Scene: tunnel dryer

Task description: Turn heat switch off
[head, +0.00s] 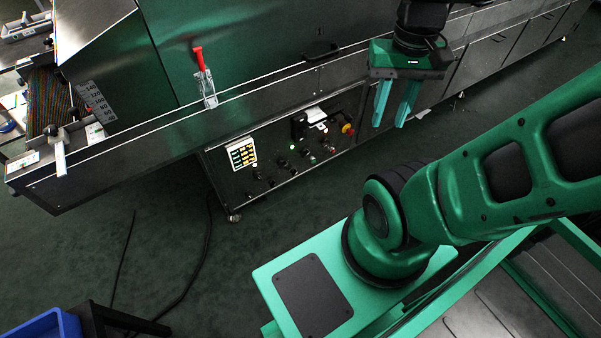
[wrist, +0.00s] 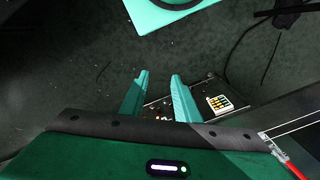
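The control panel (head: 270,183) is on the dark front of the dryer, below the long rail, in the head view. It carries several small dark knobs, a green light, a red button and a larger red-and-yellow knob (head: 347,129). Which knob is the heat switch cannot be told at this size. My gripper (head: 392,124) hangs fingers down, to the right of the panel and above it in the picture, apart from it. Its two teal fingers are spread with nothing between them. In the wrist view the panel (wrist: 155,110) shows partly behind the fingers.
A white label plate with yellow marks (head: 242,153) is at the panel's left. A red-handled clear piece (head: 204,78) is mounted on the dryer above. A blue bin (head: 45,326) is at bottom left. Dark cables lie on the floor; the floor before the panel is mostly clear.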

